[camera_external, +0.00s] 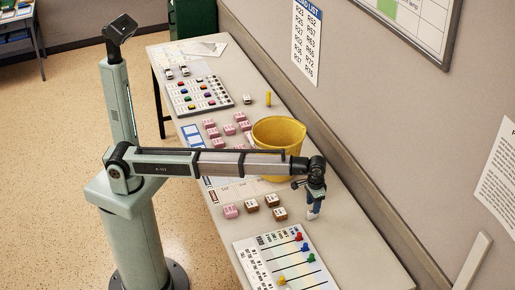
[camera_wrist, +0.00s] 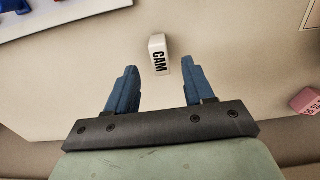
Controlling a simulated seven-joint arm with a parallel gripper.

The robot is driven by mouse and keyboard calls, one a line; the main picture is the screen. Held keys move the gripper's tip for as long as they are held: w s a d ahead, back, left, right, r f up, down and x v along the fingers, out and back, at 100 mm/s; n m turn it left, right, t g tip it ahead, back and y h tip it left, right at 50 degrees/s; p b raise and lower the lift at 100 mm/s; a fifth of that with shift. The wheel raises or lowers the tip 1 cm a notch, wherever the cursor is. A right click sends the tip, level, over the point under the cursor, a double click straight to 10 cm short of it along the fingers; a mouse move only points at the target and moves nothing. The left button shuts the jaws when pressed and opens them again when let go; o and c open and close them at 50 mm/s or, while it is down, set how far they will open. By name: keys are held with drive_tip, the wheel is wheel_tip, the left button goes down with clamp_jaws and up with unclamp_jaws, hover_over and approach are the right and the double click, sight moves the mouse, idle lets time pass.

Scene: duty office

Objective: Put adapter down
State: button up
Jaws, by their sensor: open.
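The adapter appears to be the small white block marked CAM (camera_wrist: 158,58) in the wrist view. It lies on the pale table top, just beyond the gap between my fingertips and apart from both. My gripper (camera_wrist: 157,80) is open, with a blue finger on each side and nothing between them. In the external view my gripper (camera_external: 313,208) points down over the right part of the table, and a bit of white shows at its lower end; I cannot tell there whether that is the block.
A yellow bucket (camera_external: 272,132) stands behind my arm. Several pink blocks (camera_external: 230,211) and brown blocks (camera_external: 272,200) sit left of my gripper. A slider board (camera_external: 262,258) lies at the front, and a button panel (camera_external: 180,100) farther back. The table's right front corner is clear.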

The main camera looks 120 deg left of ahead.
wheel_tip(320, 180, up, 8)
drive_tip(key=shift+f, duration=0.25)
